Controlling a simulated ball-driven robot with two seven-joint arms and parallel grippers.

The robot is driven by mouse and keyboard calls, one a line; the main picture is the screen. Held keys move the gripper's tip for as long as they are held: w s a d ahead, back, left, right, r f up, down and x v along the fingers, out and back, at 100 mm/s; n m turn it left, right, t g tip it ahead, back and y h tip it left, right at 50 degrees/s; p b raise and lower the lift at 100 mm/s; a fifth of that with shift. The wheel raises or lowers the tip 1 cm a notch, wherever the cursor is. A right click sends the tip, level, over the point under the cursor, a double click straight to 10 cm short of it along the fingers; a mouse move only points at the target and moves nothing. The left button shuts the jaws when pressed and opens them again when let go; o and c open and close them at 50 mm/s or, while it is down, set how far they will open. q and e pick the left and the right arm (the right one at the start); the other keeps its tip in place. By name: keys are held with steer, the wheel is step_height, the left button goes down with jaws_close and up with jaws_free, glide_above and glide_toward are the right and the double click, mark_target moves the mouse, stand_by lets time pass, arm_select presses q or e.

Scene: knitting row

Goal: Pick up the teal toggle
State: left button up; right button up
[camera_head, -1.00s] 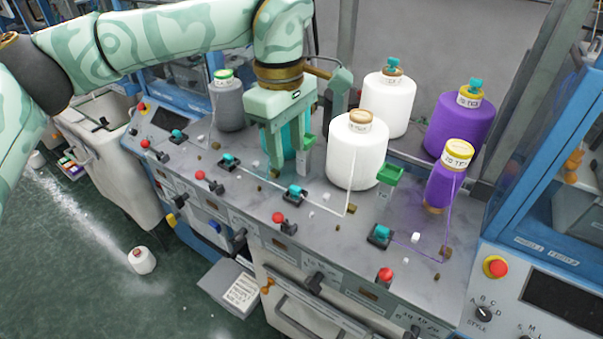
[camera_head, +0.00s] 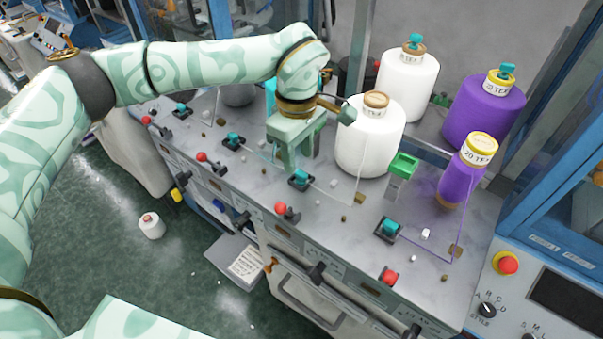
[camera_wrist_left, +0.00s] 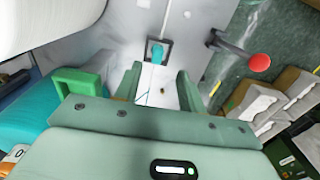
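Several teal toggles in black bases stand in a row on the grey machine top. One teal toggle (camera_head: 301,178) is just below and in front of my left gripper (camera_head: 295,164). In the left wrist view that toggle (camera_wrist_left: 156,50) shows beyond the fingertips, roughly in line with the gap between them. My left gripper (camera_wrist_left: 158,84) is open and nothing is between its fingers. Other teal toggles (camera_head: 390,229) and (camera_head: 233,139) stand farther along the row. My right gripper is not in view.
A white yarn cone (camera_head: 368,142) stands close to the right of my left gripper, with a green-topped post (camera_head: 403,166) beside it. Purple cones (camera_head: 483,112) are farther right. Red-knobbed levers (camera_head: 281,208) line the front edge of the machine top.

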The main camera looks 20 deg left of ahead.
mark_target(301, 173)
arm_select(q)
steer(key=f, duration=0.2)
steer(key=f+p, duration=0.1)
steer(key=f, duration=0.1)
steer(key=shift+w+d, duration=0.15)
steer(key=shift+d, duration=0.15)
steer(key=shift+f, duration=0.35)
jaws_close()
steer(key=shift+r, duration=0.1)
step_height(301, 173, up, 3)
steer(key=shift+w+f+b, duration=0.1)
steer(key=shift+f+b, duration=0.1)
steer(key=shift+b, duration=0.45)
steer(key=s+d+r+b, duration=0.3)
steer(key=s+d+r, duration=0.6)
steer(key=s+r, duration=0.1)
steer(key=shift+s+d+r+b, duration=0.15)
steer(key=shift+s+d+b, duration=0.05)
steer(key=shift+d+b, duration=0.15)
steer(key=shift+a, duration=0.1)
